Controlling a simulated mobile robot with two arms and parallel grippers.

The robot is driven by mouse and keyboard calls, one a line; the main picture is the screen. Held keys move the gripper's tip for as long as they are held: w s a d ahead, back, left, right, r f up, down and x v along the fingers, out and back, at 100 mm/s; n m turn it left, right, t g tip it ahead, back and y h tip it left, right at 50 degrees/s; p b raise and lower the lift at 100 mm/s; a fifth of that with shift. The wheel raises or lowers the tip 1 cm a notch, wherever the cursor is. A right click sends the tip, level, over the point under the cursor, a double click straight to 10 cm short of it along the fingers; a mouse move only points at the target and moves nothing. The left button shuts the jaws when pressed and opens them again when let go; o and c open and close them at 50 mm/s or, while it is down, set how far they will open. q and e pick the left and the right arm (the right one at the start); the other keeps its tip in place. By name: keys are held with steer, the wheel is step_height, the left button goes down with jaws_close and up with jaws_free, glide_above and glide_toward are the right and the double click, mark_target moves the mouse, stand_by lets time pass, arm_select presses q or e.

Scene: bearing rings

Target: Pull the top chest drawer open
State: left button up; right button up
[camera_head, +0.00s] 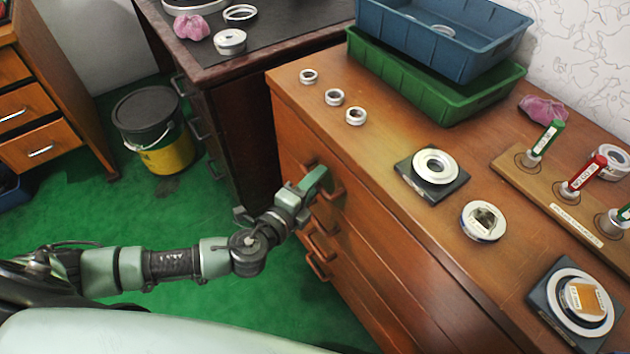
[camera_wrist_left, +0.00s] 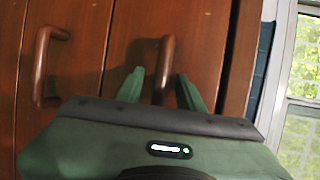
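The brown wooden chest (camera_head: 385,235) stands on the right in the head view, with bar handles on its front. Its top drawer looks flush with the front. My left gripper (camera_head: 318,184) is at the top drawer's handle (camera_head: 333,184). In the left wrist view, the handle (camera_wrist_left: 164,62) stands between the two green fingers of my left gripper (camera_wrist_left: 160,86). The fingers are apart, with a gap visible between the left finger and the handle. The lower part of the handle is hidden by the gripper body. My right gripper is not in view.
A lower drawer's handle (camera_wrist_left: 42,65) is beside the gripper. On the chest top are bearing rings (camera_head: 356,116), a blue tray (camera_head: 470,55) over a green tray (camera_head: 440,95), and a wooden peg board (camera_head: 560,205). A bucket (camera_head: 155,130) stands on open green floor.

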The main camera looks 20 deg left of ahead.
arm_select(q)
jaws_close()
stand_by(1.3)
